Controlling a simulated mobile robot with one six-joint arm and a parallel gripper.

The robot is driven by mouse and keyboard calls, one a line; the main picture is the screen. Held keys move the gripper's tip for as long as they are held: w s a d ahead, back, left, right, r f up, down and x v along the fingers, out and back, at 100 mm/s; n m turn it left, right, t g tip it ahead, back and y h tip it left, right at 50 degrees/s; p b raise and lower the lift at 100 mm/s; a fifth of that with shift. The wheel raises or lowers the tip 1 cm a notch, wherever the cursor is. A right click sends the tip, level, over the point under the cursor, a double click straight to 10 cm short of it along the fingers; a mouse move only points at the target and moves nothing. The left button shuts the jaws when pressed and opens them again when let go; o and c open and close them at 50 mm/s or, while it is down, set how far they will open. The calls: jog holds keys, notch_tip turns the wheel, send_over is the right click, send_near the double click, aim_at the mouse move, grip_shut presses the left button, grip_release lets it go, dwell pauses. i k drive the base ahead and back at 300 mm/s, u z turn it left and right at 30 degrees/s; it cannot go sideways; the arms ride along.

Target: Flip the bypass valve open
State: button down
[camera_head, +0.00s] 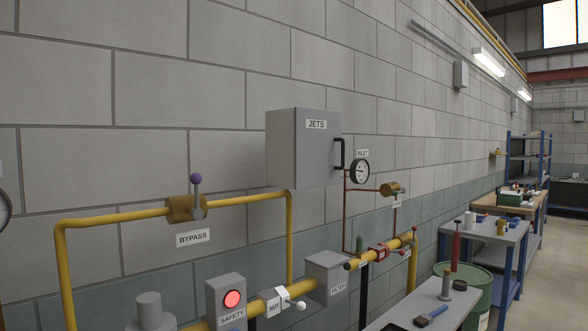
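The bypass valve (186,208) is a brass body on the upper yellow pipe at the left, above a white label reading BYPASS (193,238). Its grey lever (198,190) with a purple ball knob (196,178) points straight up, across the run of the pipe. Nothing touches the lever. My gripper does not show in the head view.
A grey JETS cabinet (303,148) juts from the block wall right of the valve. Below are a SAFETY box (226,303) with a lit red button, a white-handled valve (285,299) and a FILTER box (327,276). Benches (500,232) and a green drum (474,281) stand right.

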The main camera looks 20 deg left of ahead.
aim_at(196, 212)
jog(key=u, duration=0.35)
jog(key=i, duration=0.8)
jog(key=u, duration=0.55)
jog(key=k, duration=0.95)
jog(key=u, duration=0.2)
jog(key=i, duration=0.95)
jog(key=z, duration=0.1)
